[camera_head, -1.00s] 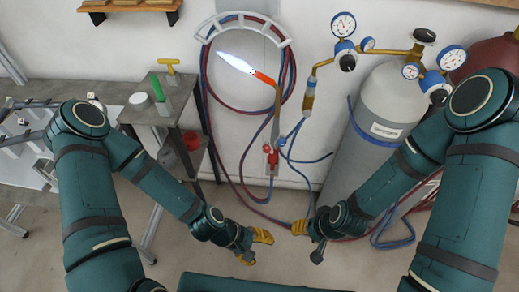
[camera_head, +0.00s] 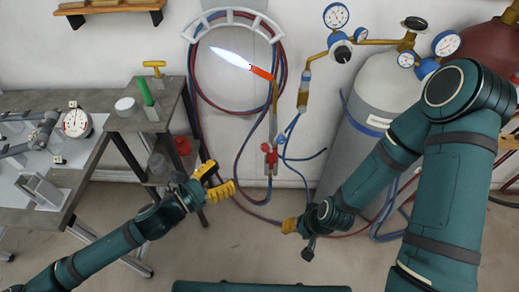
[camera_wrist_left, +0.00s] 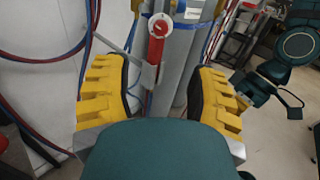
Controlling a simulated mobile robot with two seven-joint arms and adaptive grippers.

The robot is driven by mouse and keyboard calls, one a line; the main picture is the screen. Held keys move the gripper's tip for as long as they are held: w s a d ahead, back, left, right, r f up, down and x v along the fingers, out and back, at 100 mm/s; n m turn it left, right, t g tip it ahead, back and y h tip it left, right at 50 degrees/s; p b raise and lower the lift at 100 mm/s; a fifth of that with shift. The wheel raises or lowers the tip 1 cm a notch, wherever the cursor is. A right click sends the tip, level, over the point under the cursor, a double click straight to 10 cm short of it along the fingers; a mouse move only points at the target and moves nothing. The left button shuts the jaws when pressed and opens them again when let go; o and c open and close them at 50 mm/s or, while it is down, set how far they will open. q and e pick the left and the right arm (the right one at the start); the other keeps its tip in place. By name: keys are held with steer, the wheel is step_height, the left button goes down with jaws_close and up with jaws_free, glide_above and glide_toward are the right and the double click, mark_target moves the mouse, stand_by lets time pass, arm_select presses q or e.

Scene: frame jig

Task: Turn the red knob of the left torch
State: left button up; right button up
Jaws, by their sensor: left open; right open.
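The torch (camera_head: 272,118) hangs upright on the wall, with a red-orange nozzle and a pale blue flame pointing up left. Its red knob (camera_head: 266,148) is low on its body, beside a blue fitting. In the left wrist view the round red knob (camera_wrist_left: 159,26) with a pale mark sits beyond and between the fingertips. My left gripper (camera_head: 223,175) is open and empty, left of and below the knob, apart from it; its yellow fingers also show in the wrist view (camera_wrist_left: 157,72). My right gripper (camera_head: 290,226) is open, lower right of the torch.
A grey cylinder (camera_head: 365,105) with gauges (camera_head: 337,16) stands to the right. Red and blue hoses (camera_head: 238,182) loop on the wall and floor.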

mark_target(263, 149)
arm_select(q)
steer(key=b+x, duration=0.1)
steer(key=x, duration=1.2)
steer(key=shift+w+d+b, duration=0.25)
steer(key=shift+b, duration=0.15)
jaws_close()
